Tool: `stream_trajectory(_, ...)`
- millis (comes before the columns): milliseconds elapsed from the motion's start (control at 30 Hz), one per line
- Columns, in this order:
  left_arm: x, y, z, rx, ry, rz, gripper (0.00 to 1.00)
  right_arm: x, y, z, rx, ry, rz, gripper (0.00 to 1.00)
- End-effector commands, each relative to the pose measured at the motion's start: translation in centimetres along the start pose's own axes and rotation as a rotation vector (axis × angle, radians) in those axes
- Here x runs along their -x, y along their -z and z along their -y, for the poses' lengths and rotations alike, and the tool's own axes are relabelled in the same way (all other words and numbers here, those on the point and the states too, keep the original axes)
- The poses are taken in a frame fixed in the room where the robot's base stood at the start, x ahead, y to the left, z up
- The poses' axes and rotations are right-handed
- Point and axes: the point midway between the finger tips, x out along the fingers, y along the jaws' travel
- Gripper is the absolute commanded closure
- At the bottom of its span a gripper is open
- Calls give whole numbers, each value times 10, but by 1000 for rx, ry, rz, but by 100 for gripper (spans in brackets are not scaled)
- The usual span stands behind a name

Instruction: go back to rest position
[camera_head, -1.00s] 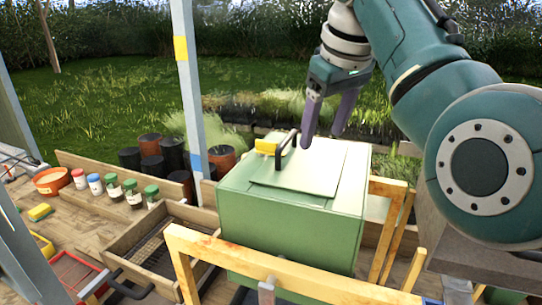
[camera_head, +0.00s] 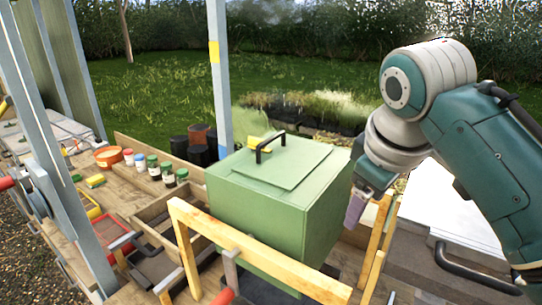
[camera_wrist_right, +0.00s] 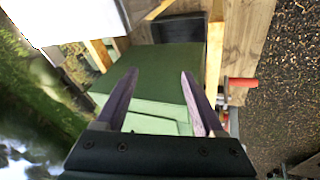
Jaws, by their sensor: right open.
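My right gripper (camera_head: 356,208) hangs at the right side of the green box in the head view, its purple fingers partly hidden behind its own wrist. In the right wrist view the two fingers (camera_wrist_right: 160,95) are spread apart with nothing between them. The box also shows beyond the fingers in the right wrist view (camera_wrist_right: 165,70). My left gripper is not in view.
A wooden frame (camera_head: 250,258) stands in front of the box, with wooden posts (camera_head: 375,245) at its right. Several small jars (camera_head: 153,168), dark pots (camera_head: 197,150) and an orange bowl (camera_head: 108,157) stand left. A grey-blue post (camera_head: 219,80) rises behind the box.

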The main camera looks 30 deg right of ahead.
Motion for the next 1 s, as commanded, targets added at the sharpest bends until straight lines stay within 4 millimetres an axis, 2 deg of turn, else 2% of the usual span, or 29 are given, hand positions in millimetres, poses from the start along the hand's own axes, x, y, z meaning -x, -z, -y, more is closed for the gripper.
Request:
stream_trajectory(733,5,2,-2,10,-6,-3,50,3,-9,6,14,1,2,30)
stream_trajectory(867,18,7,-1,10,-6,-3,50,17,-30,30,30,26,-9,30)
stream_trajectory(1000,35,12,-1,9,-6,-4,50,47,-68,76,36,107,-28,30)
